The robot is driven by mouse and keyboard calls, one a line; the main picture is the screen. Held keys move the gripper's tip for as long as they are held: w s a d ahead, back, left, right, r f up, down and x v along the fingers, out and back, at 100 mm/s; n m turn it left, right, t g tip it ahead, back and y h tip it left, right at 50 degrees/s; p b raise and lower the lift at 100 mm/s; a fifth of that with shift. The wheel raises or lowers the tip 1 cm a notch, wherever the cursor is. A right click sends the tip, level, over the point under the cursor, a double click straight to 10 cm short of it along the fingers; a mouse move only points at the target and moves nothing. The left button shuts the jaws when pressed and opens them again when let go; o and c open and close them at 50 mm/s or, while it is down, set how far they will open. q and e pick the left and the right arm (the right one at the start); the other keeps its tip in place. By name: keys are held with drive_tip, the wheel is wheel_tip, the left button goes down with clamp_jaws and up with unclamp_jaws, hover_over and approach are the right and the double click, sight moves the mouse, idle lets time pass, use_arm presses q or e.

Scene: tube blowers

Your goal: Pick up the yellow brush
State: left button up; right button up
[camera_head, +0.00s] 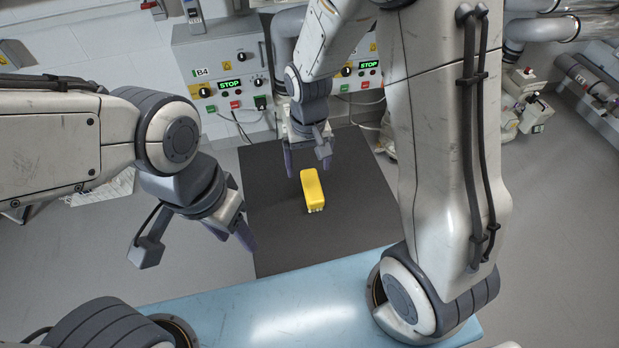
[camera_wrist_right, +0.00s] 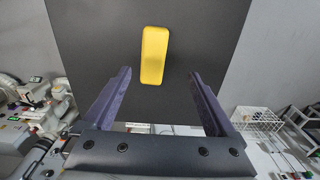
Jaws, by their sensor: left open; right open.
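The yellow brush (camera_head: 313,188) lies on a dark mat (camera_head: 272,243), with pale bristles showing at its near end in the head view. In the right wrist view the brush (camera_wrist_right: 155,54) shows beyond the fingertips, roughly centred between them. My right gripper (camera_head: 308,160) is open and empty, just behind the brush in the head view; its two purple fingers (camera_wrist_right: 158,76) are spread wide in the wrist view. My left gripper (camera_head: 200,240) is open, left of the mat and well apart from the brush. Its fingers are only partly visible.
Grey control boxes with green STOP displays (camera_head: 231,84) stand along the back wall behind the mat. A white wire basket (camera_wrist_right: 258,122) shows at the right in the wrist view. The mat around the brush is clear.

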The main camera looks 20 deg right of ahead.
sight(312, 184)
drive_tip(key=f, duration=0.4)
drive_tip(key=d+f, duration=0.1)
drive_tip(key=f, duration=0.1)
drive_tip(key=shift+w, duration=0.35)
drive_tip(key=shift+w+d+f+p, duration=0.1)
drive_tip(key=shift+f+p, duration=0.5)
drive_tip(key=shift+f, duration=2.1)
clamp_jaws()
drive_tip(key=shift+r, duration=0.1)
drive_tip(key=shift+r, duration=0.5)
wheel_tip(312, 184, up, 3)
drive_tip(key=shift+w+f+b, duration=0.1)
drive_tip(key=shift+f+b, duration=0.1)
drive_tip(key=shift+b, duration=0.15)
drive_tip(key=s+d+r, duration=0.2)
drive_tip(key=d+r, duration=0.1)
drive_tip(key=d, duration=0.2)
drive_tip(key=s+d+r+b, duration=0.1)
drive_tip(key=s+d+r, duration=0.2)
drive_tip(key=d+r, duration=0.1)
drive_tip(key=shift+d, duration=0.85)
